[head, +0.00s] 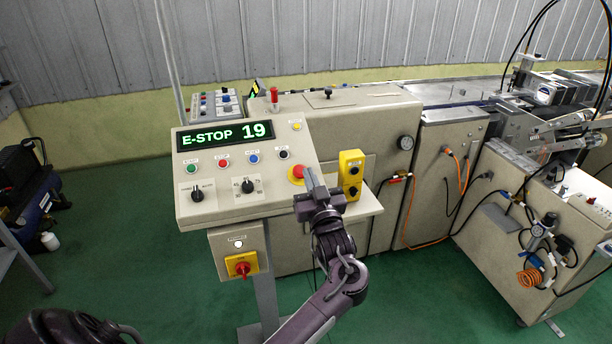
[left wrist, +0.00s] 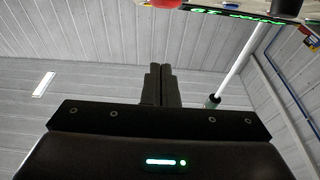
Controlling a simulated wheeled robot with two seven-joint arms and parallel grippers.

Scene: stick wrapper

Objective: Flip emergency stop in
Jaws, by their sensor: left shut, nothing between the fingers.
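The emergency stop is a red mushroom button (head: 297,172) on a yellow ring at the right side of the sloped control panel (head: 210,215). The panel's display (head: 224,135) reads "E-STOP 19" in green. My left gripper (head: 309,176) is shut and empty, just right of the button in the head view and overlapping its edge. I cannot tell whether they touch. In the left wrist view the shut fingers (left wrist: 160,84) point up, and a red rounded thing (left wrist: 165,3), likely the button, is cut off at the top edge. My right gripper is not in view.
Several small buttons and two black knobs (head: 248,186) share the panel. A yellow box with black knobs (head: 351,175) stands just right of my gripper. A red rotary switch on yellow (head: 242,265) is below the panel. Green floor (head: 130,260) is open at the left.

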